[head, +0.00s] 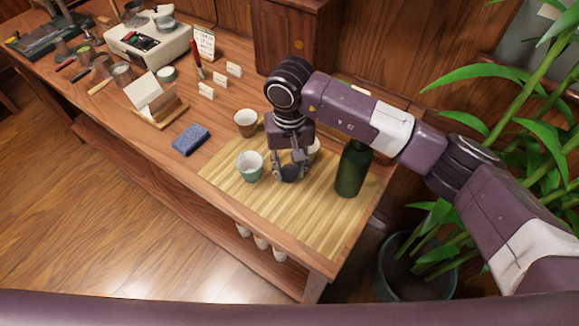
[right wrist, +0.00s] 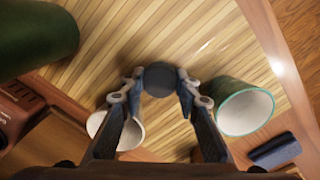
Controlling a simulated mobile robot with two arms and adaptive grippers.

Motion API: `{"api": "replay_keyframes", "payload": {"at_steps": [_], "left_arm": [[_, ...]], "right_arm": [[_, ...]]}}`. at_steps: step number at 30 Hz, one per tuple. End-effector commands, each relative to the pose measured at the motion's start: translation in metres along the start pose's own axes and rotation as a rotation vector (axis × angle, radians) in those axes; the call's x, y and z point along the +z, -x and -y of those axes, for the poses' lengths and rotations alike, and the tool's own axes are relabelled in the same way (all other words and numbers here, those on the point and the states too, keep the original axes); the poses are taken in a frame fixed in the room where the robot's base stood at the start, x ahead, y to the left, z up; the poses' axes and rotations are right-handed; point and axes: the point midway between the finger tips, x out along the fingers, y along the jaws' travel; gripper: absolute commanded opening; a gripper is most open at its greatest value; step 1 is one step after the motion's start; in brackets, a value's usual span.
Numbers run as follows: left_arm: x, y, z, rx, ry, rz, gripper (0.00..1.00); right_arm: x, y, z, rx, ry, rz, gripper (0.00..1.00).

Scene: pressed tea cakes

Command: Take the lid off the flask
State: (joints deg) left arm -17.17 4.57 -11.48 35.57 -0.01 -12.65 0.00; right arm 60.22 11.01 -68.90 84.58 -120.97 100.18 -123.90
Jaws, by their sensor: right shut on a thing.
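The dark green flask (head: 351,172) stands upright on the bamboo mat (head: 310,232); my right arm hides its top in the head view. Its body also shows at the upper left of the right wrist view (right wrist: 36,38). My right gripper (head: 291,172) is left of the flask, apart from it, and points down over the mat. It is shut on a small dark round piece that looks like the flask lid (right wrist: 159,78), held between the fingertips. I cannot tell whether the lid touches the mat. My left gripper is not in view.
A green cup (head: 250,167) stands just left of the right gripper. A pale cup (head: 313,150) is partly hidden behind it, and another cup (head: 245,122) stands farther back. A blue cloth (head: 191,139) lies left of the mat. The mat's front part is clear.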

Motion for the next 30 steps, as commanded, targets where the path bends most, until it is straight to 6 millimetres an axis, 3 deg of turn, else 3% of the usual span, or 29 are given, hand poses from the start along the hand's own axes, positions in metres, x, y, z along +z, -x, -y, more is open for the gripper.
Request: {"api": "replay_keyframes", "payload": {"at_steps": [3,4,5,19,30], "left_arm": [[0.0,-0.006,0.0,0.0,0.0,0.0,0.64],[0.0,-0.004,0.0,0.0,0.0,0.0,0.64],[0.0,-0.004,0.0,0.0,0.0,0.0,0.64],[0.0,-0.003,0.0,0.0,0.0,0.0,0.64],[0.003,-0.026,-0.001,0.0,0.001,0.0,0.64]], "right_arm": [[0.0,-0.004,0.0,0.001,0.0,0.0,0.01],[0.0,-0.003,0.0,0.001,0.0,0.0,0.33],[0.0,-0.002,0.0,0.001,0.0,0.0,0.36],[-0.002,0.008,0.0,-0.001,0.0,-0.004,0.37],[-0.001,0.082,0.0,0.001,0.001,-0.005,0.37]]}}
